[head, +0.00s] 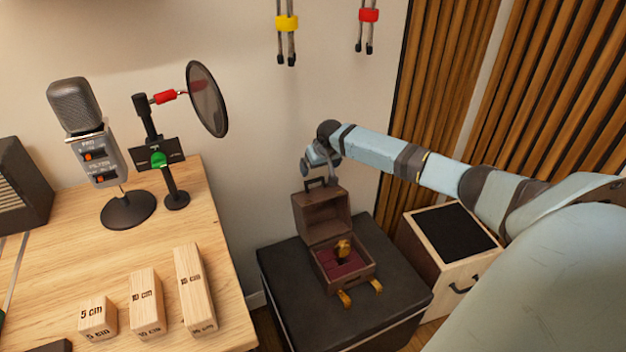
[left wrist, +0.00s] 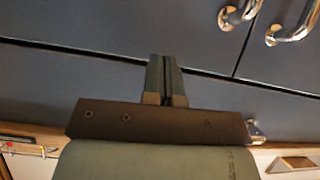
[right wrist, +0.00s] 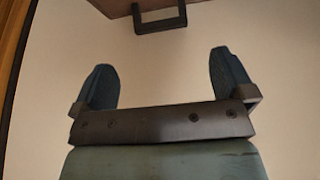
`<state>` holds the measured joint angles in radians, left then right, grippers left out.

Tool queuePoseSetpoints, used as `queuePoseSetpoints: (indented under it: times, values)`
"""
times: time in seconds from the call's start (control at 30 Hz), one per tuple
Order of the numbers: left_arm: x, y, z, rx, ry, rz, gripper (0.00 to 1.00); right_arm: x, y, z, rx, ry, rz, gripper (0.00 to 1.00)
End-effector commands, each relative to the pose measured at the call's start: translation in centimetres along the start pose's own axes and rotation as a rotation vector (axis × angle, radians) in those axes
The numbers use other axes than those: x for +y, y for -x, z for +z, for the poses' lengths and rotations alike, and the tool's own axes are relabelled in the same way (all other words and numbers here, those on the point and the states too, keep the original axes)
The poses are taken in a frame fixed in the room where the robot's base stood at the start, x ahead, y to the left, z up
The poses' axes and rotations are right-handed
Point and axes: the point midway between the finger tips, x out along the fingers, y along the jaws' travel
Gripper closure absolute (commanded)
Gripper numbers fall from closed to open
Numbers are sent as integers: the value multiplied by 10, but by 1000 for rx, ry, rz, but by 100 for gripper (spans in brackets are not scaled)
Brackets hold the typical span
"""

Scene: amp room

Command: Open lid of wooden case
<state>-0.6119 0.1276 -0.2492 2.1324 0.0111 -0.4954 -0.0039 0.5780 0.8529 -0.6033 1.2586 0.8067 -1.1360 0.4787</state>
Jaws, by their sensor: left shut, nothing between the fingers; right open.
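The wooden case (head: 331,278) stands on a black box in the head view. Its lid (head: 324,219) is raised and tilted back, showing a dark red lining and a gold-coloured object (head: 343,249) inside. A dark handle (head: 322,183) sits on the lid's upper edge. My right gripper (head: 309,168) is just above and left of the handle, open and apart from it as far as I can tell. In the right wrist view the fingers (right wrist: 168,80) are spread and empty, with the handle (right wrist: 160,22) beyond them. My left gripper (left wrist: 165,62) is shut and empty, before dark cabinet fronts.
The black box (head: 290,292) carries the case, with two gold latches (head: 345,299) at the case's front. A light wooden box with a black top (head: 452,232) stands to the right. A wooden table (head: 60,262) with a microphone (head: 73,108) and wooden blocks (head: 193,290) is at left.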

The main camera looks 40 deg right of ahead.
Motion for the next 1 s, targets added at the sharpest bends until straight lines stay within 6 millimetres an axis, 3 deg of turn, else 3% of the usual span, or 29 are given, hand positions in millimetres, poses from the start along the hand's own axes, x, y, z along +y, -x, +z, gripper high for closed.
queuePoseSetpoints:
  times: [0.1,0.33,0.5,0.8,1.0]
  values:
    - [0,-3,5,4,-5,-1,100,-1,-29,1,-1,-1,0,0]
    - [0,-6,8,9,-5,5,100,0,-64,0,0,-1,1,0]
    - [1,-4,2,24,-2,9,100,0,-75,0,1,1,1,0]
    - [2,-4,3,24,-2,10,100,0,-76,0,1,2,1,0]
    - [2,-4,4,22,-2,10,100,0,-76,0,1,1,1,46]
